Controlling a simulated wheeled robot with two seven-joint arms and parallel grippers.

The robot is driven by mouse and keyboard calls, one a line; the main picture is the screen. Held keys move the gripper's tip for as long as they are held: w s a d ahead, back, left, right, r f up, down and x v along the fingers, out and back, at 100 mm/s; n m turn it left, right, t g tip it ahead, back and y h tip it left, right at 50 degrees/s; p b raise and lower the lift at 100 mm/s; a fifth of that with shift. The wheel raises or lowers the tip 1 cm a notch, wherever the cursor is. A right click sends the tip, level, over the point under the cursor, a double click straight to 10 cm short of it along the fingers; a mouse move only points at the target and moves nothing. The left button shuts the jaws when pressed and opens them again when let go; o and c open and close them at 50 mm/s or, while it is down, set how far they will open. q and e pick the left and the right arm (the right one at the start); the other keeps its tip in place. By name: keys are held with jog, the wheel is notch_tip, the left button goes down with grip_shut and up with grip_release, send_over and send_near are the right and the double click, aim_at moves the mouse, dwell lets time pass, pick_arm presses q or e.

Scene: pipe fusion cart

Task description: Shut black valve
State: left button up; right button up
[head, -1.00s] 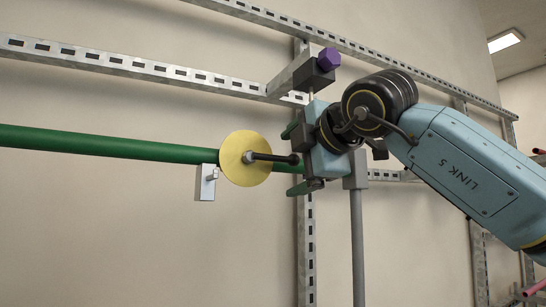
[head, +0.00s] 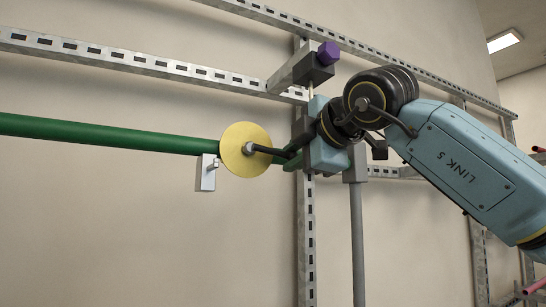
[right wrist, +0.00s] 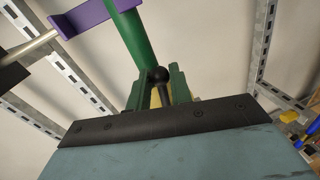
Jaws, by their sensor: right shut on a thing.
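The black valve's lever (head: 266,150) sticks out to the right from the yellow disc (head: 237,158) on the green pipe (head: 110,134). My right gripper (head: 292,158) is shut on the lever's outer end, reaching in from the right. In the right wrist view, the lever (right wrist: 165,95) stands between the two green fingers, and its round black knob (right wrist: 158,74) shows at the top. A sliver of the yellow disc shows behind the fingers. In the head view the fingers hide the knob. My left gripper is not in view.
A purple knob (head: 328,53) on a dark block sits just above my right gripper. A slotted metal rail (head: 150,66) and an upright post stand close behind. A grey-white bracket (head: 207,174) hangs below the pipe.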

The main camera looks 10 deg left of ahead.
jog(key=shift+f+m+b, duration=0.4)
jog(key=shift+b, duration=0.1)
jog(key=shift+s+a+f+m+g+y+b, duration=0.15)
jog(key=shift+f+m+b, duration=0.25)
jog(key=shift+b, duration=0.4)
jog(key=shift+a+f+m+g+y+b, duration=0.15)
jog(key=shift+f+m+y+b, duration=0.1)
jog(key=shift+m+b, duration=0.4)
jog(key=shift+s+a+f+m+y+b, duration=0.15)
jog(key=shift+f+m+b, duration=0.25)
jog(key=shift+b, duration=0.45)
jog(key=shift+s+a+f+m+y+b, duration=0.15)
jog(key=shift+f+m+b, duration=0.15)
jog(key=shift+b, duration=0.5)
jog(key=shift+w+d+r, duration=0.1)
